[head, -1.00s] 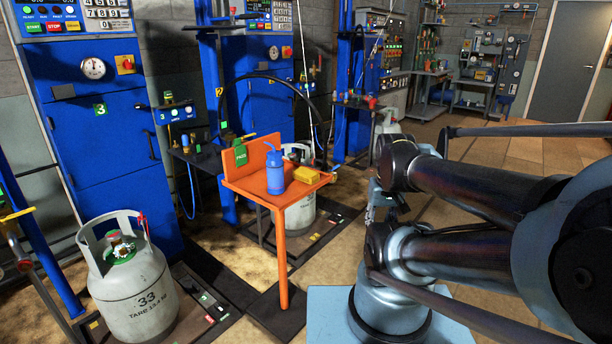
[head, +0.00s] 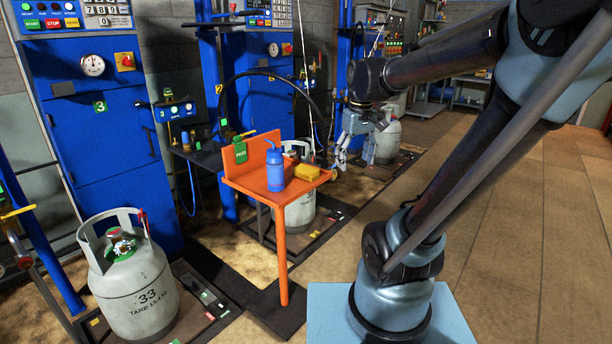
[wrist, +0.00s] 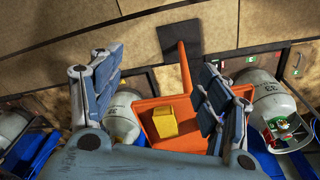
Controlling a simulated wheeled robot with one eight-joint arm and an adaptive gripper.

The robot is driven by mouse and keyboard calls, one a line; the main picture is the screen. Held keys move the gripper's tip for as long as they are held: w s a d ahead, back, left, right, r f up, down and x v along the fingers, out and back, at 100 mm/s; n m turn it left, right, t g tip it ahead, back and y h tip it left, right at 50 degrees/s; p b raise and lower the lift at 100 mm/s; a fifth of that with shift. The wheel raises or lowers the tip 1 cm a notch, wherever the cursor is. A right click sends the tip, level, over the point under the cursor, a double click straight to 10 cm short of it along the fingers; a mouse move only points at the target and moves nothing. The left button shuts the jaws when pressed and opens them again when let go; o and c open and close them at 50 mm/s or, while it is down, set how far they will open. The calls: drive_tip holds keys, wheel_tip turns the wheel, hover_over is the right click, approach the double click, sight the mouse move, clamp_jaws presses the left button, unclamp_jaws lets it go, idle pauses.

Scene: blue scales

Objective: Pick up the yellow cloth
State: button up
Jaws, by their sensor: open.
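The yellow cloth (head: 307,172) is a small folded block on the right part of an orange table (head: 285,208). It also shows in the wrist view (wrist: 165,122), between my gripper's fingers but farther away. My gripper (head: 354,160) hangs to the right of the table in the head view, apart from the cloth. In the wrist view its two fingers (wrist: 157,95) are spread wide with nothing between them.
A blue bottle (head: 275,168) stands on the table just left of the cloth. A green tag (head: 241,150) hangs on the table's raised back panel. Grey gas cylinders stand at the front left (head: 128,275) and behind the table (head: 300,212). Floor at the right is clear.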

drive_tip(key=w+a+r+n, duration=0.3)
drive_tip(key=w+a+r, duration=0.1)
drive_tip(key=w+a, duration=0.4)
drive_tip(key=n+g, duration=0.1)
drive_tip(key=n, duration=0.1)
hover_over(306, 169)
wheel_tip(306, 169, down, 11)
drive_tip(key=shift+w+d+f, duration=0.1)
drive_tip(key=shift+w, duration=0.05)
drive_tip(key=shift+f, duration=2.6)
drive_tip(key=shift+c, duration=0.6)
drive_tip(key=c, duration=1)
